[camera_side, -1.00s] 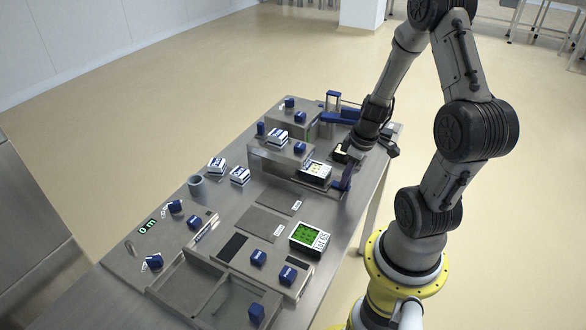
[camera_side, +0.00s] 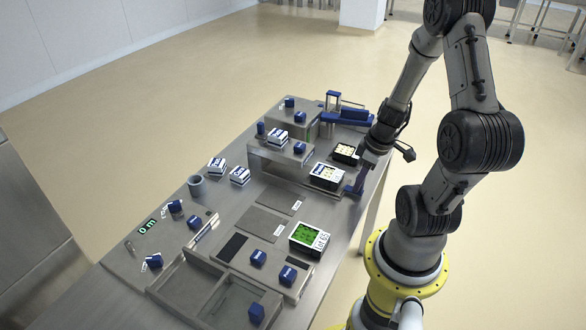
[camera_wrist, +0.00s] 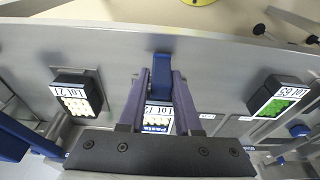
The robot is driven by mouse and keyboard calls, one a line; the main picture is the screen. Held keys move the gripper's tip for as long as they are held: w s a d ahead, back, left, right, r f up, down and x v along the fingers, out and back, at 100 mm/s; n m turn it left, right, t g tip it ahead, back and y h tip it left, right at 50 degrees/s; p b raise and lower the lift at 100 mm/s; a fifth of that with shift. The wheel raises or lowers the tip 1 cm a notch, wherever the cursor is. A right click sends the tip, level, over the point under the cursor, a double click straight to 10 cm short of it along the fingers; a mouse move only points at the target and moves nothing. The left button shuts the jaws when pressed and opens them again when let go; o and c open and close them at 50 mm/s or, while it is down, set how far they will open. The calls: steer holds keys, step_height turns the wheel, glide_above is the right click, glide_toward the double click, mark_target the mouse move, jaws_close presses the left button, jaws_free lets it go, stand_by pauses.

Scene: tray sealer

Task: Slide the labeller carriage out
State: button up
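The labeller carriage shows as a flat slide with an upright blue handle (camera_side: 356,189) at its outer end, at the right of the low steel housing (camera_side: 282,151). A labelled tray of pale pieces (camera_side: 327,177) sits on it, outside the housing's mouth. My gripper (camera_side: 367,172) is at the handle, near the table's right edge. In the wrist view the two fingers (camera_wrist: 160,78) close on both sides of the blue handle (camera_wrist: 161,64). The labelled tray (camera_wrist: 158,116) shows between the fingers, partly hidden by them.
A black tray of pale pieces (camera_side: 345,153) stands behind my gripper, near the blue-armed station (camera_side: 345,115). A tray with green contents (camera_side: 309,239) is in front. Blue blocks and the divided bin (camera_side: 208,290) fill the left and front. Beyond the table's right edge is open floor.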

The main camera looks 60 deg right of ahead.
steer(key=shift+o, duration=1.4)
steer(key=shift+w+v, duration=0.25)
steer(key=shift+v, duration=0.85)
steer(key=shift+w+v, duration=0.2)
steer(key=shift+v, duration=0.95)
steer(key=shift+w+v, duration=0.25)
steer(key=shift+v, duration=0.85)
steer(key=shift+r, duration=0.15)
steer(key=shift+a, duration=0.1)
